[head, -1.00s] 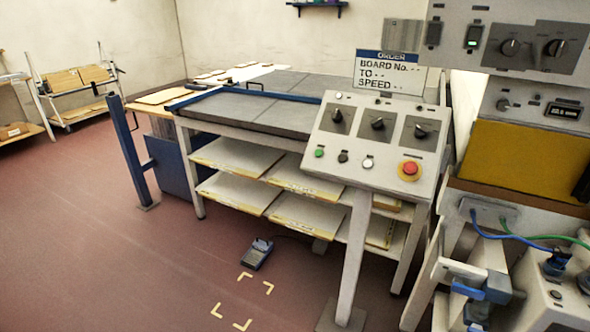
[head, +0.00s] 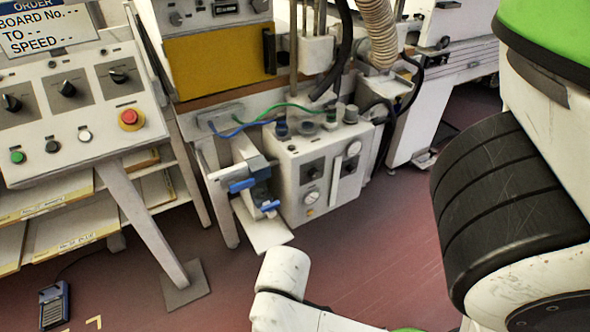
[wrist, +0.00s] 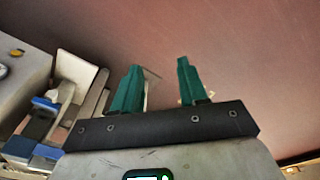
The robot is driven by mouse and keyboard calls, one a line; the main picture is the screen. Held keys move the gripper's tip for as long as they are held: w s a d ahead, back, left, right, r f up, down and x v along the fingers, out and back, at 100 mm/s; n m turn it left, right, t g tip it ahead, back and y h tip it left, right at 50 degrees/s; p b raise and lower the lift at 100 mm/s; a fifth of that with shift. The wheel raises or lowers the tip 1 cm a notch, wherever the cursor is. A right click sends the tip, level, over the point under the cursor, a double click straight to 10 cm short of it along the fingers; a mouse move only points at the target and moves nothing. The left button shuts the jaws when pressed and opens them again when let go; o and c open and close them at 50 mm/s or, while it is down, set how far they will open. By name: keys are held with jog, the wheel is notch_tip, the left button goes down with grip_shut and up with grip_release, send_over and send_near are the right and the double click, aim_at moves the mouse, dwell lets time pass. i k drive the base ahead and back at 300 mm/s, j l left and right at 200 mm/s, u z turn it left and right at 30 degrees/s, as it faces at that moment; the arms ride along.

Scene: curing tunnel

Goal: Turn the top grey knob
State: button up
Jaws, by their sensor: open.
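In the head view a pale box (head: 325,185) stands low in the middle. A short grey knob-like cylinder (head: 351,113) is on its top, right of several plugs or fittings. I cannot tell for certain which is the top grey knob. My gripper (wrist: 159,64) shows in the wrist view, with teal fingers apart and nothing between them, over the floor. The box's corner (wrist: 22,75) is at far left there, apart from the fingers.
A sloped control panel (head: 75,105) with three black knobs and a red button (head: 130,118) is at left. A blue-handled clamp (head: 250,183) juts out left of the box. Hoses and cables (head: 378,30) run above it.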

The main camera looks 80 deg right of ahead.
aim_at(352, 111)
jog(key=z, duration=1.75)
